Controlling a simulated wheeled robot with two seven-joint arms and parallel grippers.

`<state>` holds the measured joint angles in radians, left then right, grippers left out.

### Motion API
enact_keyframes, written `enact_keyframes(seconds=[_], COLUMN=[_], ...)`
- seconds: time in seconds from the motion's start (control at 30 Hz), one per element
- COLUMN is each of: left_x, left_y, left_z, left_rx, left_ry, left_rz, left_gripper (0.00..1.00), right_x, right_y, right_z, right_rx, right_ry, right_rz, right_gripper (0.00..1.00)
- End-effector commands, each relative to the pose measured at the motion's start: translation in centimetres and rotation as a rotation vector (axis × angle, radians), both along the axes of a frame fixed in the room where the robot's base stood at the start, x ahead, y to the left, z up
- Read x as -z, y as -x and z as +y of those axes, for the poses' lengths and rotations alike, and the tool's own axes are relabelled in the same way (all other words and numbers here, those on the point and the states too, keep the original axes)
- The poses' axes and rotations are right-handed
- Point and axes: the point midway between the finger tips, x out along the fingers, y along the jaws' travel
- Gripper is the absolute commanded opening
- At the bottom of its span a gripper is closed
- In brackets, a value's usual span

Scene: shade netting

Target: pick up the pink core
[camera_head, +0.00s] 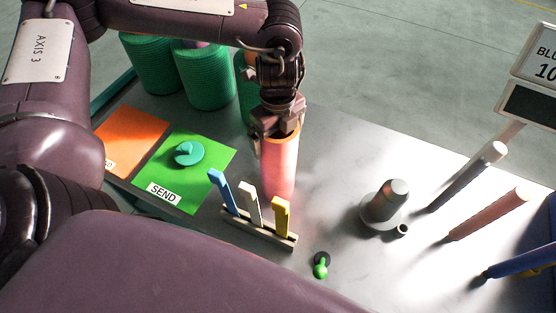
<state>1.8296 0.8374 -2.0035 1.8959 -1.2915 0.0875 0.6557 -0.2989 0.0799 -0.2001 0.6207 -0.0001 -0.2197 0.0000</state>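The pink core (279,168) is an upright pink tube with an orange rim, at the middle of the grey table. Its lower end is partly behind a small rack, and I cannot tell whether it rests on the table. My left gripper (276,128) points down at the core's top and overlaps its rim. Its fingertips are small and partly hidden, so I cannot tell whether they are closed on the core wall. My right gripper is not in view.
The rack (259,233) with blue, white and yellow tags stands in front of the core. Green rolls (205,78) stand behind. A green SEND mat (208,156) holds a teal disc (188,153). A grey post (386,203) and slanted rods (489,213) are right.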

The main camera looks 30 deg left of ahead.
Motion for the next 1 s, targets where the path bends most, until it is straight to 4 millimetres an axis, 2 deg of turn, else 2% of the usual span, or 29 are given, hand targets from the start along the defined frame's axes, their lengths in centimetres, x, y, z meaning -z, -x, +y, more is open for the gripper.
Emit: enact_keyframes(seconds=[0.07,0.63,1.0], left_x=[0.0,-0.05,-0.56], left_y=[0.0,0.01,-0.09], left_z=[0.0,-0.01,-0.06], left_rx=[0.0,0.0,0.0], left_ry=[0.0,0.001,0.002], left_rz=[0.0,0.0,-0.002], left_gripper=[0.97,0.23,0.22], right_x=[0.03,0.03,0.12], right_y=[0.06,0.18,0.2], right_z=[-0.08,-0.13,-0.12], right_rx=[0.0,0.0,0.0], right_ry=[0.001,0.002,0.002], right_rz=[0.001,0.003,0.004], right_gripper=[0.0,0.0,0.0])
